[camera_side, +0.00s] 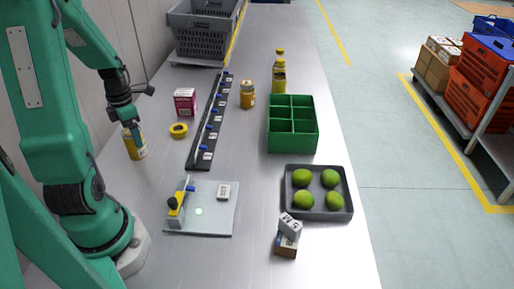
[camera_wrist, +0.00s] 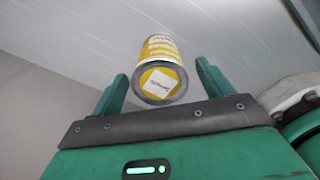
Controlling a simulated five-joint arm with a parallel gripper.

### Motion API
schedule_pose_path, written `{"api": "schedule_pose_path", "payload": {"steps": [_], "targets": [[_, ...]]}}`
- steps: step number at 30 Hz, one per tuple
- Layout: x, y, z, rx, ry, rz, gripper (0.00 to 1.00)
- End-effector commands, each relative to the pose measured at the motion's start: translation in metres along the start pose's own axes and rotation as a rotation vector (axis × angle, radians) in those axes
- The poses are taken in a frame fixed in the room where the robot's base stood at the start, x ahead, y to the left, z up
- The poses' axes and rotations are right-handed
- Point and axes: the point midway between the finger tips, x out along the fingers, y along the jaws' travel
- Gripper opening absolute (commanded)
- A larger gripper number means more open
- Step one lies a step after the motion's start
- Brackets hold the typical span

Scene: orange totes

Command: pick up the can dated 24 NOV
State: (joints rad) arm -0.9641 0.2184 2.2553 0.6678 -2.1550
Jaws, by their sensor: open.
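A yellow can (camera_side: 139,152) with a pale band stands on the bench at the left, in front of my arm. In the wrist view the can (camera_wrist: 160,50) shows its yellow side and an end with a square white label; the print on it is too small for me to read surely. My gripper (camera_side: 135,133) is at the can in the side view. In the wrist view my gripper (camera_wrist: 162,72) is open, with one green finger on each side of the can and a gap visible on both sides.
A pink box (camera_side: 185,101) and a yellow tape roll (camera_side: 178,130) lie to the right of the can. Beyond them is a black rail (camera_side: 197,154) with blue knobs. A flat plate (camera_side: 215,220) lies nearer. A green divided crate (camera_side: 293,143) and a lime tray (camera_side: 343,212) stand right.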

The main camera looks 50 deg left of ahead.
Motion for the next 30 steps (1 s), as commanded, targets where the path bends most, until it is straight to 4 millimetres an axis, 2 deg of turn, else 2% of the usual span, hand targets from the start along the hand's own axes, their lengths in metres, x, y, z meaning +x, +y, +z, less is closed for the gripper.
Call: {"api": "schedule_pose_path", "payload": {"steps": [6, 12, 29, 30], "targets": [[0.024, 0.0, 0.002, 0.0, 0.002, -0.003, 0.79], [0.038, 0.0, 0.002, 0.0, 0.001, -0.001, 0.79], [0.039, 0.0, 0.002, 0.0, 0.0, 0.0, 0.79], [0.039, 0.0, 0.002, 0.0, 0.0, 0.0, 0.71]]}}
